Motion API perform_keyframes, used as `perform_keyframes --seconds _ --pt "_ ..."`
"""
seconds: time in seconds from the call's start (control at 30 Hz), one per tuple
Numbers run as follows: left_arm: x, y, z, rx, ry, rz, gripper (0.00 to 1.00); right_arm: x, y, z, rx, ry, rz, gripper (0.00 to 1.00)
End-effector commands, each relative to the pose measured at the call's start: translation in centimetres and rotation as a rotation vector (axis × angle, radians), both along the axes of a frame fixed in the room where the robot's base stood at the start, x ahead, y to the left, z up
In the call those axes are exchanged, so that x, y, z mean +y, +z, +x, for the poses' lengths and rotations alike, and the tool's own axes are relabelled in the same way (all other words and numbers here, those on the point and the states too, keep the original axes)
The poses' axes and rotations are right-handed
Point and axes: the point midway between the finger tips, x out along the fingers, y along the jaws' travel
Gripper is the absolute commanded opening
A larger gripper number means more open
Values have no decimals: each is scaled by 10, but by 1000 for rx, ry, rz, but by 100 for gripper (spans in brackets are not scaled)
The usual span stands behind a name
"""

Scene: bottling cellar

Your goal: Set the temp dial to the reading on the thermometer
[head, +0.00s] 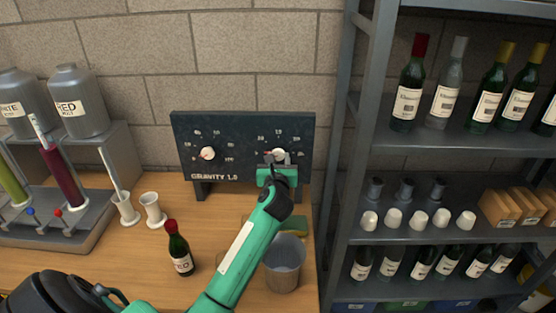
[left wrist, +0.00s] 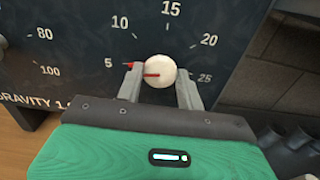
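The temp dial (head: 278,154) is the right white knob on the dark panel marked GRAVITY 1.0. In the left wrist view the dial (left wrist: 160,69) has a red line pointing left, near the 5 on a scale from 5 to 25. My left gripper (head: 277,166) is at the dial; in the wrist view its fingers (left wrist: 160,84) lie against both sides of the knob and look closed on it. A thin rod (head: 110,168) stands in a white cup and another (head: 38,126) in the purple tube; I cannot tell which is the thermometer, and no reading is legible.
A second white dial (head: 208,153) is on the panel's left. A small red wine bottle (head: 179,250), a grey bucket (head: 284,262) and a white cup (head: 152,210) stand on the wooden table. A metal bottle rack (head: 345,160) stands close on the right.

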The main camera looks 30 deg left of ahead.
Motion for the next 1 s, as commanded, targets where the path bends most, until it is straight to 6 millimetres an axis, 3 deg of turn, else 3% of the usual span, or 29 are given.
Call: perform_keyframes --seconds 0.37,1.0 --pt "0 3 0 34 0 53 15 0 15 0 0 0 0 36" --pt "-1 6 0 304 -2 490 15 -2 103 0 0 1 -2 36"
